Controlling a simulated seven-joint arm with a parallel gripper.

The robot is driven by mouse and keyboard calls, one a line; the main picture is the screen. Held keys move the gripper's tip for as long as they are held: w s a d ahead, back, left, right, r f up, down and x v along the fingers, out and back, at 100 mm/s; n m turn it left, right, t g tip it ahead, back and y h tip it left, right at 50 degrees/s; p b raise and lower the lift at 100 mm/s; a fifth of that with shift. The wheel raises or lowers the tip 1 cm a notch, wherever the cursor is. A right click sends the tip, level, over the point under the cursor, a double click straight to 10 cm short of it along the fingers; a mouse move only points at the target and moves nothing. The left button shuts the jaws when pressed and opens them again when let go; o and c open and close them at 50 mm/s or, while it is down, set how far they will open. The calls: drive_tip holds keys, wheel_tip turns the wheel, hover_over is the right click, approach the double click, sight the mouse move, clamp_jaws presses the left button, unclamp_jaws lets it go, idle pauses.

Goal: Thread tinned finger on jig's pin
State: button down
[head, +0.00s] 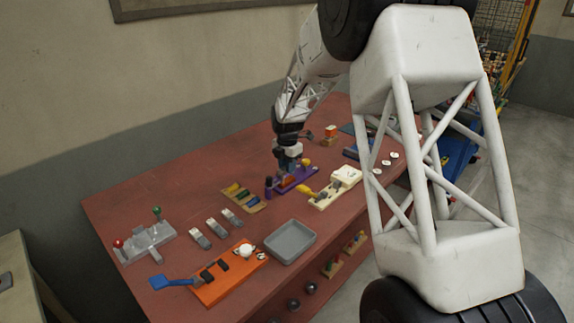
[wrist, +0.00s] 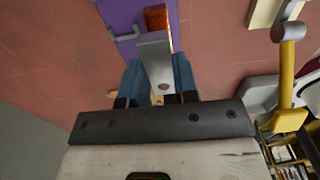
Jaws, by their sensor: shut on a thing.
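My gripper (wrist: 158,80) has two blue fingers and is shut on a flat silver-grey metal piece, the tinned finger (wrist: 153,52). A small round hole shows at its near end, between the fingers. Its far end reaches over the purple jig (wrist: 124,18), beside a copper-orange block (wrist: 156,17) on that jig. In the head view my gripper (head: 289,163) is low over the purple jig (head: 309,174). I cannot make out the jig's pin, nor whether the finger touches the jig.
A cream jig with a yellow handle (head: 322,199) stands close right of the purple jig. A wooden rack of coloured pieces (head: 256,208), a grey tray (head: 290,258) and an orange jig (head: 215,292) lie nearer.

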sight(287, 180)
drive_tip(key=shift+f, duration=2)
drive_tip(key=c, duration=0.8)
unclamp_jaws()
drive_tip(key=shift+r, duration=0.15)
drive_tip(key=shift+r, duration=3.8)
